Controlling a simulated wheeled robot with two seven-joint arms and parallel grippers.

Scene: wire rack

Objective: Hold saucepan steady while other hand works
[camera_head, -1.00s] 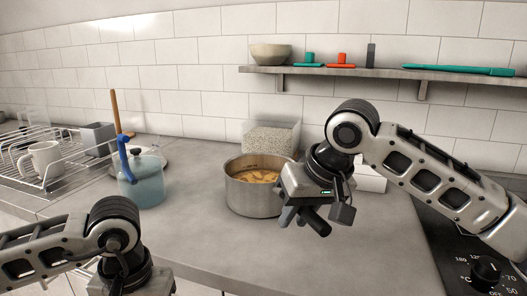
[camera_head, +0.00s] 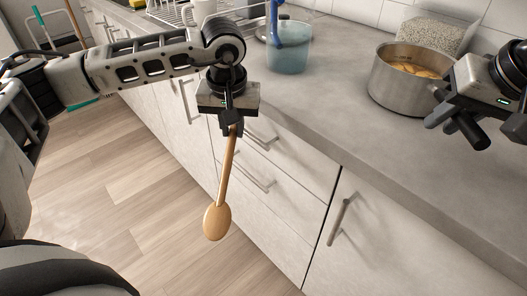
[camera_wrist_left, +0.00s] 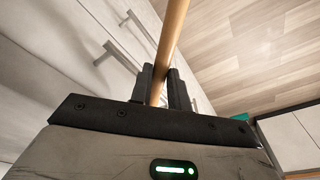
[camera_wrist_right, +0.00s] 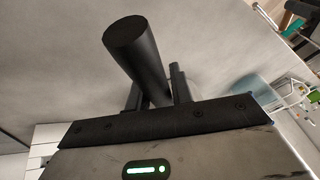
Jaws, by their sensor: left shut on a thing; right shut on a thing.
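The steel saucepan (camera_head: 392,88) stands upright on the grey counter at the upper right of the head view, with brownish pieces of food inside. My right gripper (camera_head: 460,120) is shut on the pan's dark handle (camera_head: 470,132). The handle fills much of the right wrist view (camera_wrist_right: 140,55), between the fingers. My left gripper (camera_head: 233,125) is shut on the handle of a wooden spoon (camera_head: 217,218). The spoon hangs bowl down in front of the cabinet fronts, apart from the pan. Its handle also shows between the fingers in the left wrist view (camera_wrist_left: 168,50).
A clear container of grains (camera_head: 430,32) is behind the pan. A wire rack (camera_head: 178,14) with a mug is at the back. Drawer handles (camera_head: 262,180) stick out below the counter edge.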

